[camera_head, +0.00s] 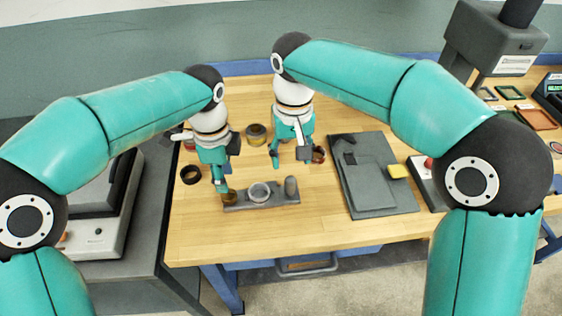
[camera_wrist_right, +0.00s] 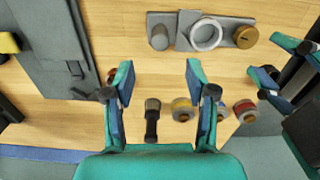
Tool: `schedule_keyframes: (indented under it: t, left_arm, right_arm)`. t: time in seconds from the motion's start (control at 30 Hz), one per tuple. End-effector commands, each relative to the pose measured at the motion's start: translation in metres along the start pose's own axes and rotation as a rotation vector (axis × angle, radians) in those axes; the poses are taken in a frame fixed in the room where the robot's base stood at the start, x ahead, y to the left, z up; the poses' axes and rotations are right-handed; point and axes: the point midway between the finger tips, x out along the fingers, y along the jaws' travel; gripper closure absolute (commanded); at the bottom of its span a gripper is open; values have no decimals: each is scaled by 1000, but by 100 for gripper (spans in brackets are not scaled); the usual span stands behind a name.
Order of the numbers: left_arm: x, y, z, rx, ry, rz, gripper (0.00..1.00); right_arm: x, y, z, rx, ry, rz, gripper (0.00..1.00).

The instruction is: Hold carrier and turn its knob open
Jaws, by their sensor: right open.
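A dark upright-looking piece with a ribbed, knob-like end (camera_wrist_right: 152,106) lies between the fingers of my right gripper in the right wrist view, apart from both; I take it for the carrier, but am not sure. In the head view it is hidden by my right gripper (camera_head: 290,153). My right gripper (camera_wrist_right: 157,82) is open and empty above the table. A grey fixture (camera_head: 273,198) holds a pale ring (camera_head: 259,192), a brown round piece (camera_head: 229,198) and a grey post (camera_head: 291,187). My left gripper (camera_head: 226,167) is open beside the brown piece, its fingers spread apart.
A small copper-coloured piece (camera_head: 318,155) lies right of my right gripper. A grey plate (camera_head: 378,192) with a yellow block (camera_head: 398,171) lies further right. The table front is clear.

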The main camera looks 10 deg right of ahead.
Motion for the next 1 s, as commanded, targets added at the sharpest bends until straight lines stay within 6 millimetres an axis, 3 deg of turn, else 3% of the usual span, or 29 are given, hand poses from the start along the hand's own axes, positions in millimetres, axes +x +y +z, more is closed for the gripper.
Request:
schedule_keyframes:
  t: [0.13,0.27,0.47,0.8,1.0]
  left_arm:
    - [0,0,0,0,0,0,60]
    - [0,0,0,0,0,0,60]
    - [0,0,0,0,0,0,60]
    - [0,0,0,-1,0,0,60]
    - [0,0,1,-1,0,0,60]
  right_arm:
    - [-14,0,0,-138,0,0,44]
    - [-14,0,0,-192,-2,0,44]
    - [11,0,1,-196,-5,0,44]
    - [72,0,1,-194,-5,0,44]
    - [93,0,0,-193,-2,1,44]
